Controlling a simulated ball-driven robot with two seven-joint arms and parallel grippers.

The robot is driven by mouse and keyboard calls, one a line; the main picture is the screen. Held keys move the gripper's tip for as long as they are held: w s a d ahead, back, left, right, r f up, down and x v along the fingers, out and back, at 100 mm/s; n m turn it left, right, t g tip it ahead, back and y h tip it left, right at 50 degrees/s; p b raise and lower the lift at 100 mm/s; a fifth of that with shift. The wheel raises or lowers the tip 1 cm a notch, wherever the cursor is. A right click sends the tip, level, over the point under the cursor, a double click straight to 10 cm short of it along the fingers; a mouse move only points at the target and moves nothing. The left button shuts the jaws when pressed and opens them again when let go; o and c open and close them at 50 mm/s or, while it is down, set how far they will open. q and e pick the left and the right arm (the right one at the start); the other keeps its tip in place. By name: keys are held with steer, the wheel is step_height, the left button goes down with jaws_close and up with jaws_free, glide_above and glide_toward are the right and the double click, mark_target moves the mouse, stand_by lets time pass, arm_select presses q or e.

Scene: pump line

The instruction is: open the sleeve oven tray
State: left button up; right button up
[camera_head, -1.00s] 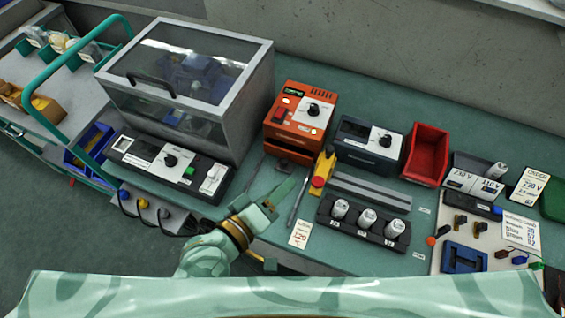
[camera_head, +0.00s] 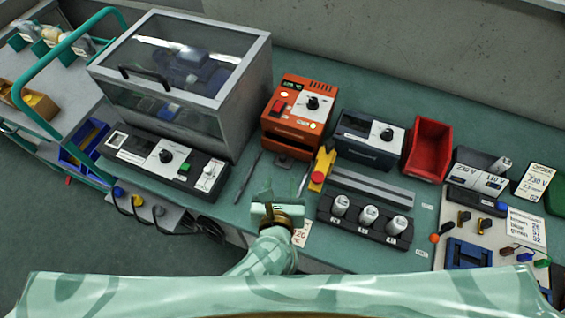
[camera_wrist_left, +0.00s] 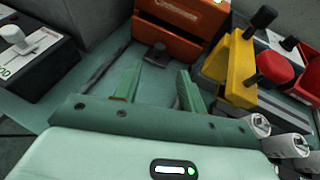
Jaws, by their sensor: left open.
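The sleeve oven is the orange box (camera_head: 298,108) with a dial and a red switch, standing on the green bench. Low on its front is a tray front, with a dark tab handle (camera_head: 284,156) sticking out toward me. The handle also shows in the left wrist view (camera_wrist_left: 157,52), under the orange front (camera_wrist_left: 178,28). My left gripper (camera_head: 275,198) is in front of the oven, apart from the handle. In the wrist view its two green fingers (camera_wrist_left: 160,76) are open and empty, pointing at the handle. My right gripper is not in view.
A yellow clamp-like device with a red knob (camera_head: 319,178) stands close right of the handle. A dark pen-like tool (camera_head: 249,177) lies to its left. A clear-lidded box (camera_head: 180,70) stands left, a canister rack (camera_head: 365,225) right. Bench between oven and gripper is clear.

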mark_target(282, 159)
arm_select(q)
steer(key=b+x, duration=0.3)
steer(key=x, duration=0.5)
steer(key=shift+w+f, duration=0.2)
steer(key=shift+f, duration=0.05)
steer(key=shift+w+b, duration=0.35)
jaws_close()
steer(key=shift+s, duration=0.1)
